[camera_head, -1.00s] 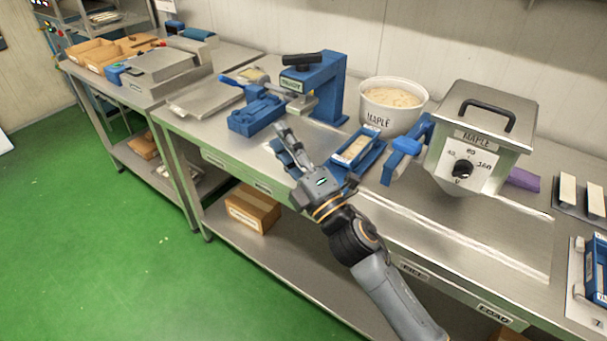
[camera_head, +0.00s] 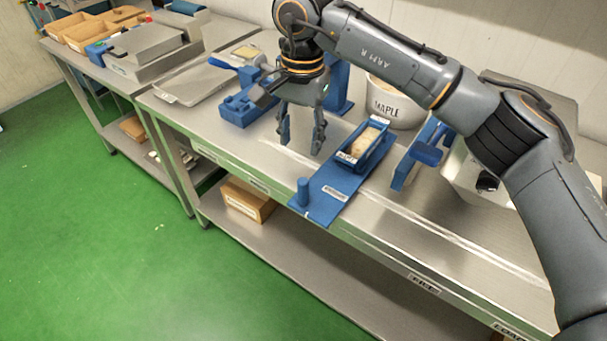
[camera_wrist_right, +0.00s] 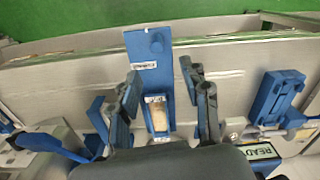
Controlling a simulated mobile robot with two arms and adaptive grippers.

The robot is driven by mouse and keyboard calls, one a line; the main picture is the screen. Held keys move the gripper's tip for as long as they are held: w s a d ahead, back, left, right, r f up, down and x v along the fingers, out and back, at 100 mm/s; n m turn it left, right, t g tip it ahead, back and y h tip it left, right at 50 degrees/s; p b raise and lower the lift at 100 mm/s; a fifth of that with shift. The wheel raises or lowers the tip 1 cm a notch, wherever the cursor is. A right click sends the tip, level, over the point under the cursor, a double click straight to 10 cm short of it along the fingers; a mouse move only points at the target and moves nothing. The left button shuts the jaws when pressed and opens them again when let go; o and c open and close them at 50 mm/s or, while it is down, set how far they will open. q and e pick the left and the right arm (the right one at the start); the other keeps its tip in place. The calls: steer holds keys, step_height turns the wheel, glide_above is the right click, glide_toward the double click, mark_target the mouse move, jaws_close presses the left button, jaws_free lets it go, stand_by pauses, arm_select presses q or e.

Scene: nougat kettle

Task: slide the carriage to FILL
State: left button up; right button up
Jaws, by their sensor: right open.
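The carriage is a blue tray (camera_head: 378,153) holding a pale tan bar (camera_head: 364,141). Its flat blue plate (camera_head: 325,196) reaches the table's front edge and carries an upright round peg (camera_head: 303,191). My right gripper (camera_head: 301,142) points down, open and empty, left of the tray and behind the peg. Its fingers (camera_wrist_right: 160,72) show either side of the carriage in the wrist view, apart from the peg. The FILL label (camera_head: 424,284) is on the table edge, right of the carriage. My left gripper is out of view.
The MAPLE pot (camera_head: 391,101) stands behind the carriage. A steel hopper (camera_head: 462,178) with a blue handle (camera_head: 427,152) is to the right, partly behind my arm. A blue fixture (camera_head: 243,105) stands left. The tabletop front right of the carriage is clear.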

mark_target(303, 180)
steer(key=f+p, duration=0.2)
steer(key=f, duration=0.4)
steer(key=f+p, duration=0.1)
steer(key=f, duration=0.5)
steer(key=shift+s+d+f+p, duration=0.1)
steer(key=shift+d+f+p, duration=0.15)
steer(key=shift+p, duration=0.15)
steer(key=shift+f, duration=0.45)
steer(key=shift+c, duration=0.2)
jaws_close()
